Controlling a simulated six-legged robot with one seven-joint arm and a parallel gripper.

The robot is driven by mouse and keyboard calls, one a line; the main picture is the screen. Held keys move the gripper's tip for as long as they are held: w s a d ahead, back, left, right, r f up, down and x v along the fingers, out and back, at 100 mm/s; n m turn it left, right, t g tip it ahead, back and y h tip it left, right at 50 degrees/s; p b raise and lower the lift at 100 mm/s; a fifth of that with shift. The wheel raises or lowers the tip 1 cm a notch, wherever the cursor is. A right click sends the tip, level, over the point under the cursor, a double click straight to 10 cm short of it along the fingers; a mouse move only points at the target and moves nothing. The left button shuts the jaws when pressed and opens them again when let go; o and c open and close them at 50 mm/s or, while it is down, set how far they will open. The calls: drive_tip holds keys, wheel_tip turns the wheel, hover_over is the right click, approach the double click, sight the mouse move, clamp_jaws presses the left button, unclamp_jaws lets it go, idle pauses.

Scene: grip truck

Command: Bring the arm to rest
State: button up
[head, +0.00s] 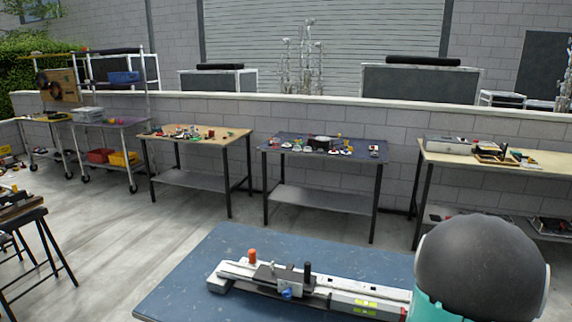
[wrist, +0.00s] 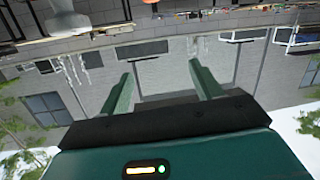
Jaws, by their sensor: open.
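My gripper (wrist: 162,82) shows in the wrist view with its two green fingers spread apart and nothing between them. The wrist view is upside down, with the grey block wall and sky behind the fingers. In the head view, a rounded dark and teal part of my arm (head: 480,268) fills the lower right corner. The fingers themselves cannot be made out in the head view.
A blue table (head: 180,290) in front carries a long metal rail device (head: 290,285) with an orange knob. Several work tables with small parts, such as the dark one (head: 300,150), stand along a block wall (head: 330,112). Open floor (head: 110,250) lies at the left.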

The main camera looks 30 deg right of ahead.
drive_tip(key=w+a+r+n+g+y, duration=0.1)
drive_tip(key=w+a+r, duration=0.2)
drive_tip(key=a, duration=0.5)
drive_tip(key=w+a+r+g+y, duration=0.1)
drive_tip(key=w+a+r+y, duration=0.15)
drive_tip(key=a, duration=0.45)
drive_tip(key=w+a+r+n+g+y, duration=0.1)
drive_tip(key=w+a+r, duration=0.2)
drive_tip(key=a, duration=0.5)
drive_tip(key=s+a+n+g+y, duration=0.1)
drive_tip(key=s+a, duration=0.3)
drive_tip(key=a, duration=0.4)
drive_tip(key=s+a+r+n+g+y, duration=0.1)
drive_tip(key=s+a, duration=0.3)
drive_tip(key=a, duration=0.4)
drive_tip(key=s+a+n+g+y, duration=0.1)
drive_tip(key=s+a+n+y, duration=0.1)
drive_tip(key=a, duration=0.6)
drive_tip(key=shift+s+a+r+n+g+y, duration=0.35)
drive_tip(key=shift+s+y, duration=0.3)
drive_tip(key=shift+s, duration=0.55)
drive_tip(key=shift+d, duration=0.1)
